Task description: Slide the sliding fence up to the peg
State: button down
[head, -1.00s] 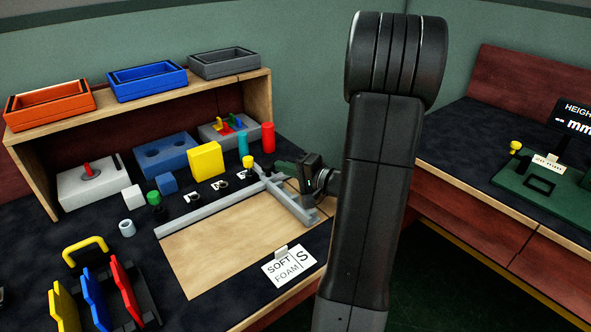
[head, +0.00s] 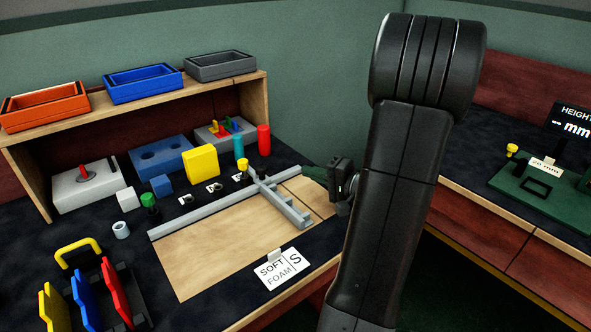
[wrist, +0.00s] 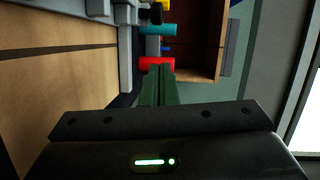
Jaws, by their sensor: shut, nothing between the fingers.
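The sliding fence (head: 280,201) is a grey bar lying across the light wooden board, with its far end at the long grey rail (head: 200,215). A yellow-topped peg (head: 243,165) stands by the rail near that far end; I cannot tell whether the fence touches it. A green-topped peg (head: 148,200) stands farther left. My gripper (head: 308,172) is to the right of the fence, apart from it. Its dark green fingers are shut and empty. In the wrist view, the fingers (wrist: 158,72) point toward the red cylinder, with a grey bar (wrist: 125,50) to their left.
Red (head: 264,140) and teal (head: 239,146) cylinders stand behind the fence. A yellow block (head: 201,162) and small label cards are left of them. A foam card (head: 282,270) lies at the board's front edge. The board left of the fence is clear.

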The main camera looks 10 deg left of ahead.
jog(key=v, duration=0.4)
jog(key=shift+d, duration=0.1)
jog(key=shift+w+d+r, duration=0.1)
jog(key=shift+w, duration=0.1)
jog(key=w+n+g+p, duration=0.1)
jog(key=w+g, duration=0.1)
jog(key=w+n+g+y+p, duration=0.1)
jog(key=w+n+g, duration=0.1)
jog(key=w+g, duration=0.1)
jog(key=shift+w+a, duration=0.2)
jog(key=shift+w, duration=0.05)
jog(key=shift+n, duration=0.3)
jog(key=a, duration=0.6)
jog(key=a+f+b, duration=0.1)
jog(key=a, duration=0.2)
jog(key=shift+w+a+f, duration=0.1)
jog(key=shift+w+a, duration=0.05)
jog(key=shift+a, duration=0.25)
jog(key=shift+s+a+f, duration=0.15)
jog(key=shift+s+a, duration=0.65)
jog(key=shift+a, duration=0.15)
jog(key=shift+s+a, duration=0.55)
jog(key=shift+f, duration=0.1)
